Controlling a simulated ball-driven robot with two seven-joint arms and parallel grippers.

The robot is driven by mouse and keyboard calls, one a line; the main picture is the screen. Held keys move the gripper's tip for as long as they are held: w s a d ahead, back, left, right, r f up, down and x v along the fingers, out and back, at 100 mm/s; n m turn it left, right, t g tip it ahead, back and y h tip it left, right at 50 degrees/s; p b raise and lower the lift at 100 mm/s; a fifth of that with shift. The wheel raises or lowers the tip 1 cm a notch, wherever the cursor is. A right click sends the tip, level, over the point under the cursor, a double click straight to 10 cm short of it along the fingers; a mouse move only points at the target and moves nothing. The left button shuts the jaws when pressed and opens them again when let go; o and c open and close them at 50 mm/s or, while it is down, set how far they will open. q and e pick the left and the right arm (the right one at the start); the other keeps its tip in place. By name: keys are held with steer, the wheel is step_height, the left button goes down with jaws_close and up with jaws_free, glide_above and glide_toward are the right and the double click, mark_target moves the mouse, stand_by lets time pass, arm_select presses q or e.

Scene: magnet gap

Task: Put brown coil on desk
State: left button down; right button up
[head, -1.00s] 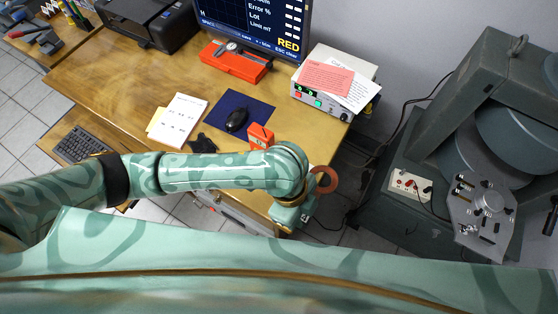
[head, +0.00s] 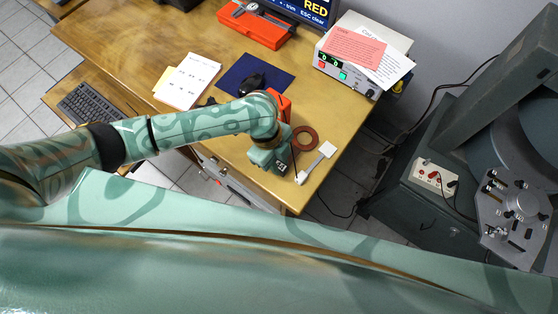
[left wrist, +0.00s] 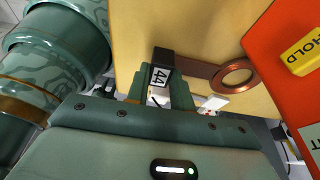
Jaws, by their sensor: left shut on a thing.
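The brown coil (head: 305,138) is a copper-brown ring on a short stem. In the head view it is over the desk (head: 330,130) near its front right edge. My left gripper (head: 284,163) is shut on the stem end of the coil. In the left wrist view the ring (left wrist: 235,75) points right, and its black end tagged 44 (left wrist: 160,75) is between the fingers of the left gripper (left wrist: 157,92). The ring looks close to the desk top; I cannot tell whether it touches. My right gripper is not in view.
A white-ended piece (head: 316,163) lies just right of the gripper, by the desk edge. An orange meter (head: 285,105) stands behind the wrist, partly hidden. A mouse (head: 252,82) on a blue mat and a power supply (head: 345,72) are farther back. Bare desk lies right of the coil.

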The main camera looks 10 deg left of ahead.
arm_select(q)
steer(key=shift+f, duration=0.1)
steer(key=shift+f, duration=0.1)
steer(key=c, duration=1.2)
jaws_free()
steer(key=p+v, duration=0.5)
steer(key=v, duration=0.7)
steer(key=shift+d, duration=0.1)
